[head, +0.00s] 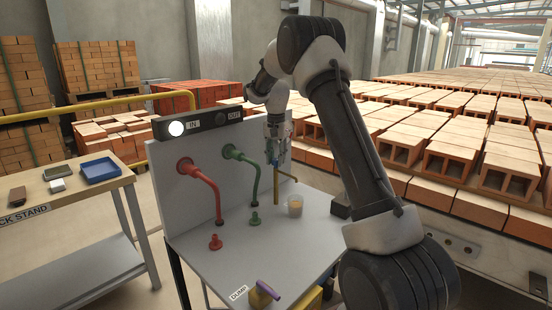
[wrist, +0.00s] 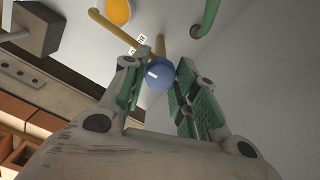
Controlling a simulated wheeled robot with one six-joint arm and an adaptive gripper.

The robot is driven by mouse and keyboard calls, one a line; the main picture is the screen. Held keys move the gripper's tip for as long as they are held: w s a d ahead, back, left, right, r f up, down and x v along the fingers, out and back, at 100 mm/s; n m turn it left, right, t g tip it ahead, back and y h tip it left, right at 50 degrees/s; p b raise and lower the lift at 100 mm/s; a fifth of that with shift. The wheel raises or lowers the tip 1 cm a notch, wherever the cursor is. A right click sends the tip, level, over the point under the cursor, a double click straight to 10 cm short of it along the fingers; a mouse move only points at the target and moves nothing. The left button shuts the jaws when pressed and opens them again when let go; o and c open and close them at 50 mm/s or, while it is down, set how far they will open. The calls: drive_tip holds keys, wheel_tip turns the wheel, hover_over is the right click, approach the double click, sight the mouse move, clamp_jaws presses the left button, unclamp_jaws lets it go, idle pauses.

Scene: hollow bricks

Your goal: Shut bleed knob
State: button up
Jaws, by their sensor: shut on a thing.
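The blue bleed knob (wrist: 159,74), round with a small white mark, sits on a brass pipe in the wrist view. The fingers of my gripper (wrist: 166,66) are on both sides of it, shut on it. In the head view my gripper (head: 278,142) is over the upright brass pipe (head: 277,190), and its fingers mostly hide the knob. A brass spout (head: 286,175) runs out to the right from the pipe. A small label (wrist: 138,42) is beside the left fingertip.
Red (head: 204,183) and green (head: 246,165) pipes are left of my gripper. A purple-handled item (head: 266,289) is at the front. Hollow bricks (head: 445,160) fill the right.

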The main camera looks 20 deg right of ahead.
sight(276, 159)
drive_tip(key=shift+m, duration=0.7)
drive_tip(key=o, duration=1)
drive_tip(key=shift+r, duration=0.1)
wheel_tip(276, 159, up, 12)
drive_tip(key=shift+f, duration=0.1)
